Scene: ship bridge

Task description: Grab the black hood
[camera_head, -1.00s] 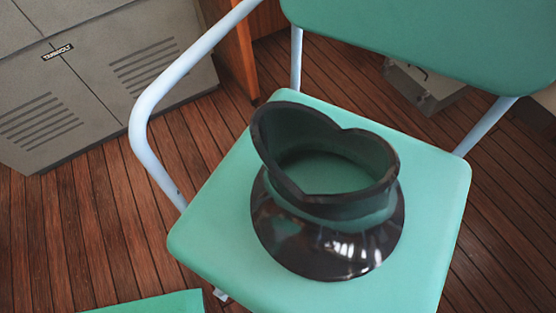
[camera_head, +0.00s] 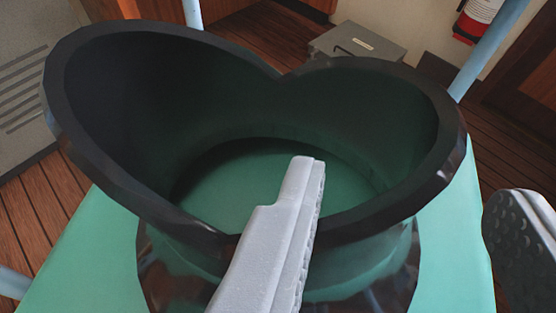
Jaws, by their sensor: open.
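The black hood (camera_head: 120,180) stands upright on the green chair seat (camera_head: 455,255). Its notched, heart-shaped rim fills much of the view, and the green seat shows through its hollow middle. My gripper (camera_head: 415,205) is open. Its left finger reaches across the near rim, with its tip over the hood's opening. Its right finger is outside the hood, at the right edge of the picture. The near right part of the hood's wall lies between the fingers. I cannot tell whether either finger touches it. The hood's lower flared base is partly cut off and hidden by the left finger.
Pale blue chair tubes rise at the back right (camera_head: 490,45) and top left. A grey box (camera_head: 358,48) sits on the wooden floor behind the chair. A red extinguisher (camera_head: 477,18) is at the top right. A grey cabinet (camera_head: 25,95) stands at the left.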

